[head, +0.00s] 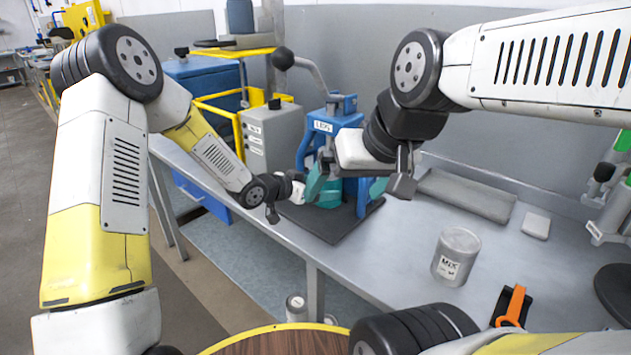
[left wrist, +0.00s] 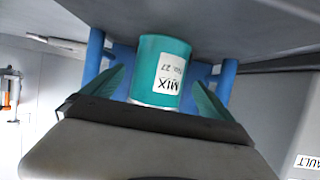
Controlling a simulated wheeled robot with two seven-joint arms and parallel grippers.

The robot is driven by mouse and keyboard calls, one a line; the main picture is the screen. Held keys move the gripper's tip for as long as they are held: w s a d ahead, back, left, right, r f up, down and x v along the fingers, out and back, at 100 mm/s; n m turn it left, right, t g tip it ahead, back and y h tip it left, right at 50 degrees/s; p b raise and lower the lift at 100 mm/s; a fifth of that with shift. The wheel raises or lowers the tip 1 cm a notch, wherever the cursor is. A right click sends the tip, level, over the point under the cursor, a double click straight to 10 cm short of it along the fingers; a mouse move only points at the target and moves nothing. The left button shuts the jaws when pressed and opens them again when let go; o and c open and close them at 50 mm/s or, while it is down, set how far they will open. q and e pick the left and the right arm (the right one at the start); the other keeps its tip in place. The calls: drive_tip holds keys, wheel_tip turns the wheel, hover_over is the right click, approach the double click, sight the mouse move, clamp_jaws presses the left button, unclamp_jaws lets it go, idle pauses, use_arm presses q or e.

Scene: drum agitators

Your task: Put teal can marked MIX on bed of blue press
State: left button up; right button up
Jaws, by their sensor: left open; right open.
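The teal can (left wrist: 160,72) has a white label reading MIX, upside down in the left wrist view. It stands on the dark bed (head: 325,225) of the blue press (head: 337,123), between the blue posts. In the head view the can (head: 329,196) is partly hidden. My left gripper (head: 306,187) is open at the press; in the left wrist view its teal fingers (left wrist: 160,95) lie on either side of the can, with gaps visible. My right gripper (head: 362,152) is in front of the press; its fingers are hard to make out and no object shows in it.
A grey labelled can (head: 455,257) stands on the grey bench, with an orange-handled tool (head: 513,305) nearer me. A grey slab (head: 466,194) and small block (head: 536,225) lie behind. A grey control box (head: 270,137) stands left of the press. The bench middle is clear.

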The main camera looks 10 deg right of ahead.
use_arm(q)
drive_tip(key=v, duration=0.7)
drive_tip(key=shift+a, duration=0.1)
drive_tip(key=s+a+r+n+t+y, duration=0.1)
drive_tip(key=s+a+r+n+y, duration=0.35)
drive_tip(key=a, duration=0.55)
drive_tip(key=s+a+r+n+t+y, duration=0.1)
drive_tip(key=s+a+r+n+y, duration=0.15)
drive_tip(key=a+r+y, duration=0.45)
drive_tip(key=s+a+r+n+g+h, duration=0.1)
drive_tip(key=s+a+r+n, duration=0.1)
drive_tip(key=s, duration=0.8)
drive_tip(key=s+a+r+n+g+h, duration=0.1)
drive_tip(key=s+a, duration=0.4)
drive_tip(key=s, duration=0.5)
drive_tip(key=shift+r+n+g, duration=0.4)
drive_tip(key=shift+r+g, duration=0.2)
drive_tip(key=shift+r, duration=0.25)
